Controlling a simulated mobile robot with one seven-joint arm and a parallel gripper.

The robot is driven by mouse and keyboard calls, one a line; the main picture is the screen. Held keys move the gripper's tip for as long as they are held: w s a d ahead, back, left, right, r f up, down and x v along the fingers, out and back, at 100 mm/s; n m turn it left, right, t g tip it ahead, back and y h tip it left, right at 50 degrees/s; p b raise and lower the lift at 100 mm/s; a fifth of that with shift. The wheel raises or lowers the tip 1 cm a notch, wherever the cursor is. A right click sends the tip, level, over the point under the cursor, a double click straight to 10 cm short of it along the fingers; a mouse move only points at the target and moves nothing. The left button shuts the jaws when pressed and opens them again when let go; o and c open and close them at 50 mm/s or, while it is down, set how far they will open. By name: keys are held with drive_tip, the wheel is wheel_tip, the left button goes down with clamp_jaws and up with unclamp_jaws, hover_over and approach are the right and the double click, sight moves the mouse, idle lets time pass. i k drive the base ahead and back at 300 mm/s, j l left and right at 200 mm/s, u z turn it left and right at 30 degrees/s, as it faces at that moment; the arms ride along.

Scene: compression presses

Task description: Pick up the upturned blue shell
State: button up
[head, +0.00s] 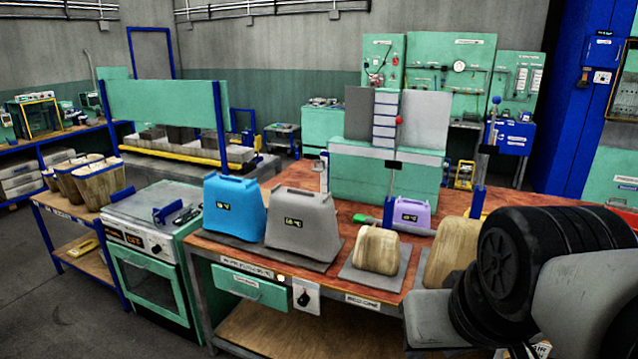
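A blue shell (235,209) stands at the left end of the wooden-topped bench (345,211). It is a tapered block, narrower at the top, with a small dark label showing yellow marks on its front. It rests on a dark grey mat (332,252), close beside a larger grey shell (303,224) of similar shape. Nothing covers the blue shell's front. My arm fills the lower right corner, far from the blue shell. The fingers of my gripper do not show.
A smaller purple shell (411,216) and tan rounded blocks (376,250) stand to the right. A thin post (323,174) rises behind the grey shell. An oven-like unit (150,262) adjoins the bench's left side. Baskets (98,184) stand further left.

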sight(233, 205)
drive_tip(key=i+j+z, duration=0.1)
drive_tip(key=j, duration=0.25)
drive_tip(key=i+j+z, duration=0.1)
drive_tip(key=i+j, duration=0.45)
drive_tip(key=j, duration=0.2)
drive_tip(key=i+j, duration=0.2)
drive_tip(key=j, duration=0.2)
drive_tip(key=i+j, duration=0.2)
drive_tip(key=j, duration=0.15)
drive_tip(key=i+j, duration=0.25)
drive_tip(key=j, duration=0.15)
drive_tip(key=i+j+z, duration=0.1)
drive_tip(key=j, duration=0.25)
drive_tip(key=i+j, duration=0.5)
drive_tip(key=j, duration=0.3)
drive_tip(key=i+j, duration=0.2)
drive_tip(key=j, duration=0.15)
drive_tip(key=z, duration=0.05)
